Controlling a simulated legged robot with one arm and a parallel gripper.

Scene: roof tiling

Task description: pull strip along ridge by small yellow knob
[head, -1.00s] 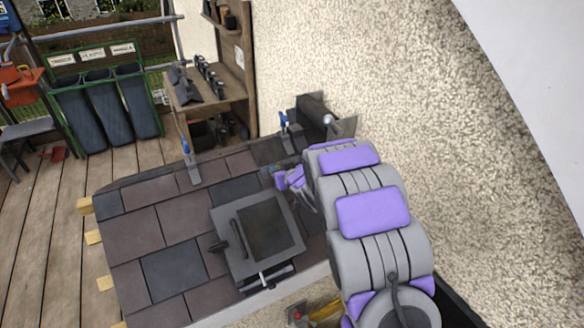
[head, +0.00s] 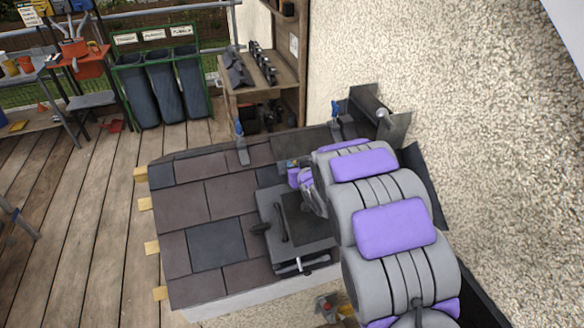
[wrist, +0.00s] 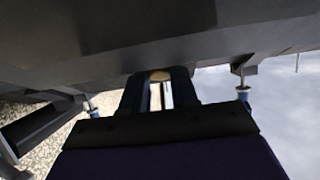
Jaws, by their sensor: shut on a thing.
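My gripper (wrist: 160,92) is shut on the small yellow knob (wrist: 160,75), which shows between the fingertips in the wrist view. The dark underside of what looks like the strip (wrist: 150,30) fills the top of that view, just above the fingers. In the head view my arm comes from the lower right, with its purple-and-grey wrist over the upper right of the tiled roof (head: 185,200). The fingertips and knob are hidden there. A dark roll (head: 366,103) sits in a holder at the ridge's right end, by the wall.
Two blue-handled clamps stand at the ridge, one left (head: 241,145) and one right (head: 337,118). A roof window (head: 268,205) lies below my wrist. A shelf (head: 265,92) stands behind the ridge. The rough wall (head: 470,110) closes the right side.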

